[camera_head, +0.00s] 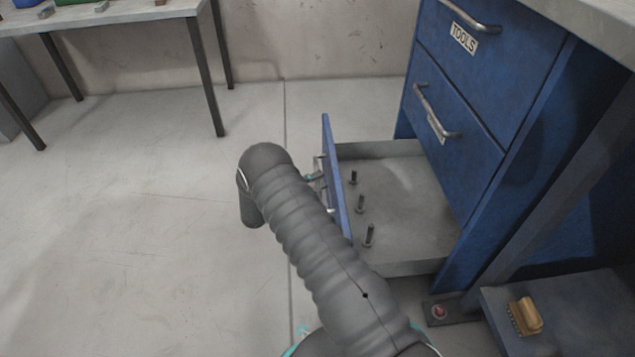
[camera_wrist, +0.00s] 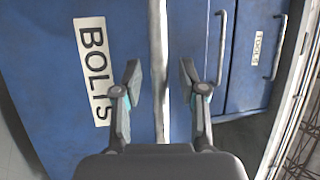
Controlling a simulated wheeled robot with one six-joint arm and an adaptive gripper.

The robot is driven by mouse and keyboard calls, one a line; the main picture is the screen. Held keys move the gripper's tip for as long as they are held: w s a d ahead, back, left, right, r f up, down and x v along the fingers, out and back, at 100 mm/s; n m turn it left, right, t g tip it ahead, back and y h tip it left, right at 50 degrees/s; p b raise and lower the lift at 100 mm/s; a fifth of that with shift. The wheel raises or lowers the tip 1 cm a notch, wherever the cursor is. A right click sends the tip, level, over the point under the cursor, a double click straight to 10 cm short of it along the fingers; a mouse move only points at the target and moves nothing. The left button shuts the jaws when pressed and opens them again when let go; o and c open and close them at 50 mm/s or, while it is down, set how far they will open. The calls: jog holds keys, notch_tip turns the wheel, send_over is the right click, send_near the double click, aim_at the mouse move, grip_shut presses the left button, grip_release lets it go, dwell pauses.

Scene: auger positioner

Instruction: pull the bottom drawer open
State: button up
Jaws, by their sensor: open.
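The bottom drawer (camera_head: 400,195) stands pulled out of the blue cabinet, with three upright bolts on its grey floor. Its blue front (camera_head: 333,170) also shows in the wrist view, with a white BOLTS label (camera_wrist: 92,70). My gripper (camera_wrist: 160,80) is open, its two fingers on either side of the drawer's metal handle (camera_wrist: 158,40). A gap shows between the handle and each finger. In the head view my arm hides most of my gripper and part of the drawer front.
The blue cabinet (camera_head: 475,110) has closed drawers above, one labelled TOOLS (camera_head: 463,39). A dark platform with a brush (camera_head: 525,316) is at lower right. A table (camera_head: 110,12) stands at the back left. The floor (camera_head: 130,220) on the left is clear.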

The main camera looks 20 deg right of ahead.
jog(key=v, duration=1.2)
jog(key=shift+s+f, duration=0.1)
dwell(0.4)
